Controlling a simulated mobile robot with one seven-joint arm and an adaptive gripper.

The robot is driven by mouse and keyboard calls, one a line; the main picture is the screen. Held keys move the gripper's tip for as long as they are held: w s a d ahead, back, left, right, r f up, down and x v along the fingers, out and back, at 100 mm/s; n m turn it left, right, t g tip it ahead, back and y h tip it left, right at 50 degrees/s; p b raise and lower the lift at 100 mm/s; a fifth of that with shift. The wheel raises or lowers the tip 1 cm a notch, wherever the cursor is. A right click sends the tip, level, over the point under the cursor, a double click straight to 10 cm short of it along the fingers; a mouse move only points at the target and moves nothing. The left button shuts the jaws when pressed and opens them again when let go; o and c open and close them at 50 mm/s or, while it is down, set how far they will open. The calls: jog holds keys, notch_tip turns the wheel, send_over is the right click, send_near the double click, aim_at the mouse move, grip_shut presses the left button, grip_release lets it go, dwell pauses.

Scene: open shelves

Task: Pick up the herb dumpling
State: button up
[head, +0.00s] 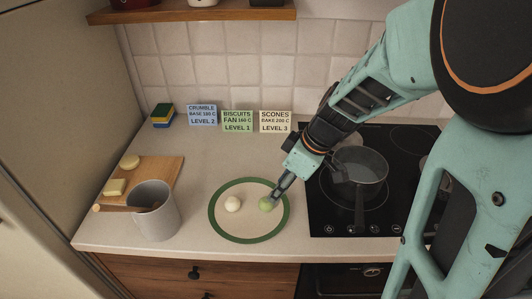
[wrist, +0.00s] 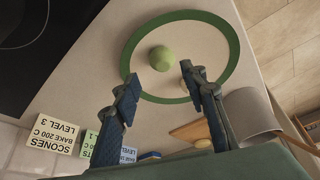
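The herb dumpling is a small green ball (head: 266,203) on the counter, inside the right part of a green ring (head: 247,239). In the wrist view the green dumpling (wrist: 161,58) lies beyond the fingertips, in line with the gap between them. A pale dumpling (head: 233,204) sits to its left in the head view; in the wrist view it is mostly hidden behind the right finger. My gripper (wrist: 160,77) is open with nothing between its fingers. In the head view my gripper (head: 279,192) is close to the green dumpling, at its upper right; whether they touch is unclear.
A black hob (head: 325,215) with a pan (head: 360,168) is on the right. A grey mug (head: 158,214) and a wooden board (head: 165,172) stand on the left. Recipe cards (head: 238,121) and a sponge stack (head: 162,115) line the back. A shelf (head: 190,14) hangs above.

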aim_at(266, 204)
jog(key=shift+x, duration=3.9)
jog(key=shift+s+a, duration=0.1)
jog(key=shift+s, duration=0.05)
jog(key=shift+r, duration=0.1)
jog(key=shift+c, duration=0.3)
jog(key=c, duration=0.4)
